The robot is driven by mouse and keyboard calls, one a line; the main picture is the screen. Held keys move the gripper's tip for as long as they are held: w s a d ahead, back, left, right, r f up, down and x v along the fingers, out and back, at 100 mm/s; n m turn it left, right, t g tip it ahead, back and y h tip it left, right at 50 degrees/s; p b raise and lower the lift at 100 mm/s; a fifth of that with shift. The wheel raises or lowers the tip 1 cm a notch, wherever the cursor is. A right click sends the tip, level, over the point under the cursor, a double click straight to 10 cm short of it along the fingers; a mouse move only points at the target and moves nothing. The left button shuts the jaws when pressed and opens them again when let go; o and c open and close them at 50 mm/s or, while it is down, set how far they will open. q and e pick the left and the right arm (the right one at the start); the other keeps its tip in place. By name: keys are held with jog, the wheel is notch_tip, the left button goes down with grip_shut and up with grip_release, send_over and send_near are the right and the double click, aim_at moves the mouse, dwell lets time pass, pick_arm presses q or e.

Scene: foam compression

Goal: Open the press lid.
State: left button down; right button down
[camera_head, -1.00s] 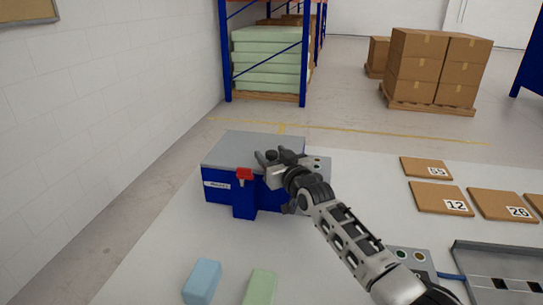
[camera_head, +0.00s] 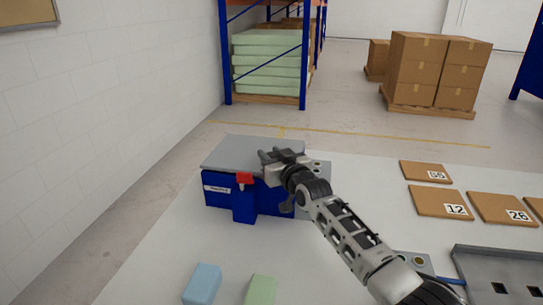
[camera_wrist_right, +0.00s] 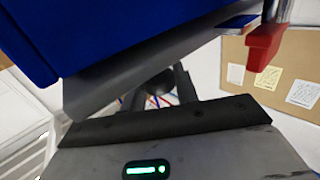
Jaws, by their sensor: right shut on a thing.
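The press is a blue box (camera_head: 220,196) with a flat grey lid (camera_head: 240,150), on the table at the centre left of the head view. The lid lies flat or nearly so; I cannot tell whether a small gap shows under it. A red latch (camera_head: 244,178) is at the front, and it also shows in the right wrist view (camera_wrist_right: 264,46). My right gripper (camera_head: 268,158) is at the lid's front right edge, shut on the lid; the exact grip spot is mostly hidden. The blue body (camera_wrist_right: 70,35) is close in the wrist view. My left gripper is not in view.
A blue foam block (camera_head: 202,284) and a green foam block (camera_head: 261,290) lie in front of the press. Numbered brown boards (camera_head: 440,201) lie at the right, with a grey metal tray (camera_head: 500,258) nearer.

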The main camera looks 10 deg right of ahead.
jog(key=w+d+r+m+g, duration=0.2)
jog(key=w+r, duration=0.3)
jog(key=r, duration=0.4)
jog(key=shift+w+r+m+g+h+p, duration=0.2)
jog(key=shift+r+m+g+h+p, duration=0.15)
jog(key=shift+g, duration=0.55)
jog(key=c, duration=1.2)
grip_release()
jog(key=shift+o, duration=0.6)
jog(key=shift+a+f, duration=0.1)
jog(key=shift+s, duration=0.1)
